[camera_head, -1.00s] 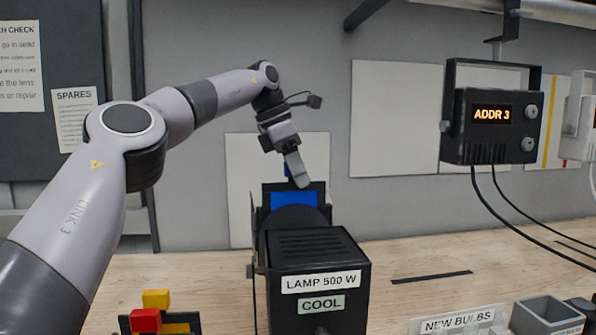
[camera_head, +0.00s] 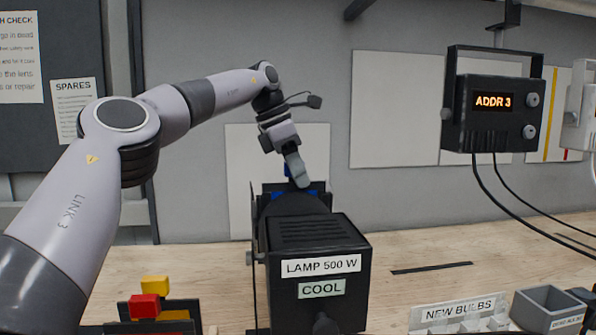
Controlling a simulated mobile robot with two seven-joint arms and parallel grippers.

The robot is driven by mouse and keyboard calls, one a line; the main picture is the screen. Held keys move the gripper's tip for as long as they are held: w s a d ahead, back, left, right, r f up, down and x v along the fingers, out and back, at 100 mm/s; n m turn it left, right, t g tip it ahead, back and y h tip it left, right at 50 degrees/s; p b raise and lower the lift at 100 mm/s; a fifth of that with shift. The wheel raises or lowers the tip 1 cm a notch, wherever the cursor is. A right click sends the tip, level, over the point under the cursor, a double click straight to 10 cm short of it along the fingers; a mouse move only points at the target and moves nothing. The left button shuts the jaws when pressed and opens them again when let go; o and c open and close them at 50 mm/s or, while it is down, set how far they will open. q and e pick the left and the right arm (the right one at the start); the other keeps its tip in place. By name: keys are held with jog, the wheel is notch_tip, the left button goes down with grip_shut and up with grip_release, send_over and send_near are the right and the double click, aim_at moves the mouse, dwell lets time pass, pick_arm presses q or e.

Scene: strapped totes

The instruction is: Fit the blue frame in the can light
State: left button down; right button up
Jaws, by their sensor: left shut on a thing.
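The can light (camera_head: 318,262) is a black lamp housing labelled "LAMP 500 W" and "COOL", standing on the bench with its back towards me. My left gripper (camera_head: 297,178) points down over the far, front end of the can light and is shut on the blue frame (camera_head: 280,194). Only a little blue shows at the top of the dark holder, below and beside the fingers. The rest of the frame is hidden behind the can, so I cannot tell how it sits in the holder. My right gripper is out of view.
A rack with red (camera_head: 145,306) and yellow (camera_head: 155,285) frames stands at the lower left. A "NEW BULBS" tray (camera_head: 458,312) and a grey bin (camera_head: 548,308) are at the lower right. A black "ADDR 3" unit (camera_head: 492,113) with hanging cables is above right.

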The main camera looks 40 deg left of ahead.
pick_arm(q)
jog(key=shift+f, duration=0.25)
jog(key=c, duration=0.9)
grip_release()
jog(key=p+v, duration=0.2)
jog(key=v, duration=0.5)
jog(key=shift+p, duration=0.4)
jog(key=shift+s, duration=0.1)
